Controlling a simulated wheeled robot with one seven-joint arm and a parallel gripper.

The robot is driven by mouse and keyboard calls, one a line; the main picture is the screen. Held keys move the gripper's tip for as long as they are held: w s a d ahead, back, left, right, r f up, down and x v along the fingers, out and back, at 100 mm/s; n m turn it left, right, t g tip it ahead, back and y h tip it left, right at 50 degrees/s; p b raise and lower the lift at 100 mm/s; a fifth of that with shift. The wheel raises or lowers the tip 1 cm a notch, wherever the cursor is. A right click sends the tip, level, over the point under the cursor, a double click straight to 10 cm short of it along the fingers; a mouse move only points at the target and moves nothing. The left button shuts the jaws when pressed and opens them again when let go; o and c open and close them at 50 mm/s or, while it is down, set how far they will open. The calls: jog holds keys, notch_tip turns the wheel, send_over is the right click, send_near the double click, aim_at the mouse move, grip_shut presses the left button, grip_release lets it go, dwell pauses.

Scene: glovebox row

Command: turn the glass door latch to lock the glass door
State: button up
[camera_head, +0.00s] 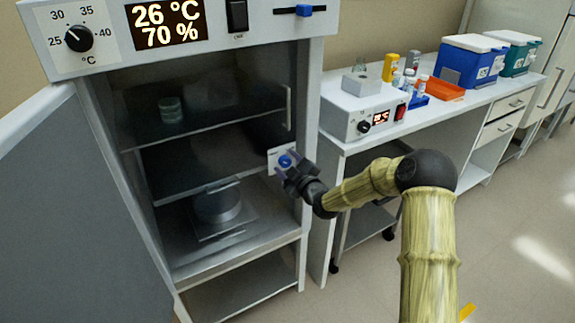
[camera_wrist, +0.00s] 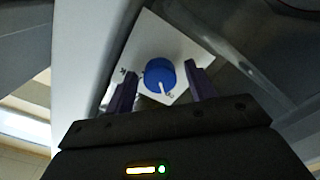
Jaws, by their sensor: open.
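The glass door latch is a round blue knob (camera_head: 286,161) on a white plate (camera_head: 274,160) at the right edge of the incubator's opening. In the wrist view the knob (camera_wrist: 158,74) carries a white pointer mark aimed down and slightly right, towards a small label. My gripper (camera_head: 287,174) is open in front of the latch; in the wrist view its purple fingers (camera_wrist: 158,78) lie to either side of the knob, with gaps visible. Contact cannot be told. The glass door (camera_head: 215,145) appears to cover the chamber, with a vertical handle (camera_head: 289,107) above the latch.
The incubator's solid outer door (camera_head: 75,210) stands open at the left. A white bench (camera_head: 440,117) at the right holds a small heater box (camera_head: 362,108), tubes, an orange tray (camera_head: 445,89) and a blue cooler (camera_head: 470,62).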

jog(key=shift+c, duration=0.4)
jog(key=c, duration=0.9)
jog(key=shift+m, duration=0.4)
jog(key=m+b, duration=0.1)
jog(key=m, duration=0.6)
jog(key=shift+m, duration=0.4)
jog(key=m, duration=0.4)
jog(key=shift+m, duration=0.3)
jog(key=m, duration=0.4)
jog(key=shift+m, duration=0.4)
